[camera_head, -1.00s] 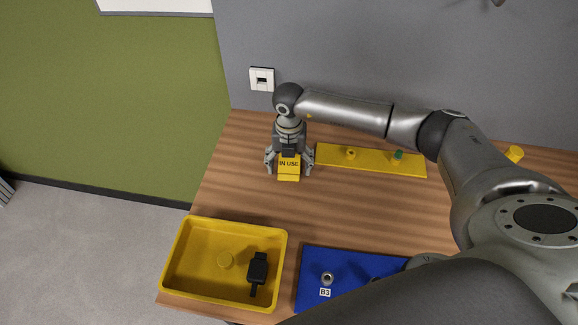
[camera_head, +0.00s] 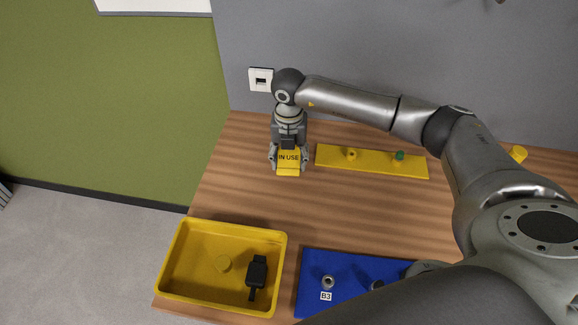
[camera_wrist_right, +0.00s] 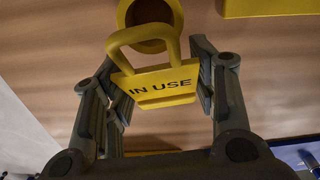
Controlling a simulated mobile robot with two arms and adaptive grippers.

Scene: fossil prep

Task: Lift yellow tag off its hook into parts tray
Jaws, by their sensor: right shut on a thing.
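The yellow tag (camera_head: 288,171), marked IN USE, is at the back left of the wooden table. My right gripper (camera_head: 288,159) points down with its fingers closed on either side of the tag. In the right wrist view the tag (camera_wrist_right: 163,84) has a yellow loop at its top and sits between the fingers of my right gripper (camera_wrist_right: 160,88). The loop overlaps a round yellow piece (camera_wrist_right: 177,12), probably the hook; I cannot tell whether it is still around it. The yellow tray (camera_head: 170,257) is at the front left. My left gripper is out of view.
A yellow strip (camera_head: 375,163) with a yellow and a green peg lies behind. The wood between tag and tray is clear.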

